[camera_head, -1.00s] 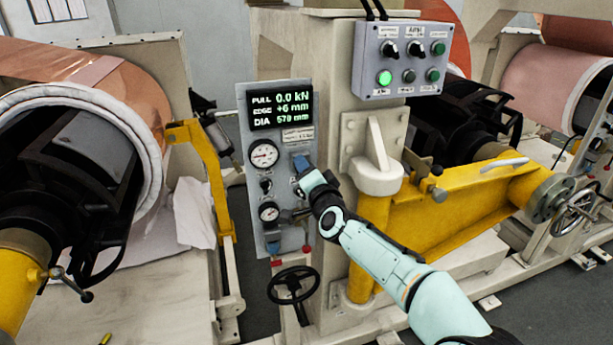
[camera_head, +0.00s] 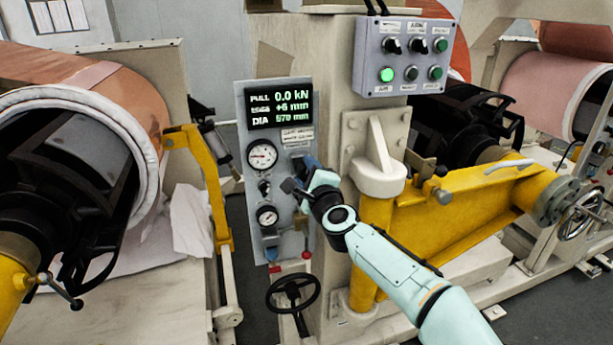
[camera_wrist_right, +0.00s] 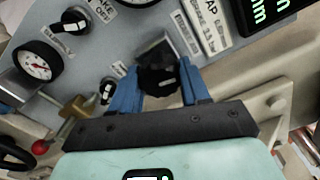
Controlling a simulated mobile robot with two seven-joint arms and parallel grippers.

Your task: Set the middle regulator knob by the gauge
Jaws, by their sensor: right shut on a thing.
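My right gripper (camera_head: 305,172) is at the right side of the grey regulator panel (camera_head: 242,140). In the right wrist view its blue fingers (camera_wrist_right: 155,92) are shut on a black knob (camera_wrist_right: 158,78), which is mostly hidden in the head view. A white upper gauge (camera_head: 262,155) and a lower gauge (camera_head: 267,215) sit on the panel's left, with a black knob (camera_head: 264,188) between them. The lower gauge (camera_wrist_right: 38,62) also shows in the right wrist view; its scale is too small to read. My left gripper is out of view.
A display (camera_head: 280,108) above the gauges reads PULL 0.0 kN and DIA 570 mm. A grey switch box (camera_head: 405,58) hangs at upper right. A black handwheel (camera_head: 293,292) is below the panel. A yellow arm (camera_head: 470,205) stands to the right.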

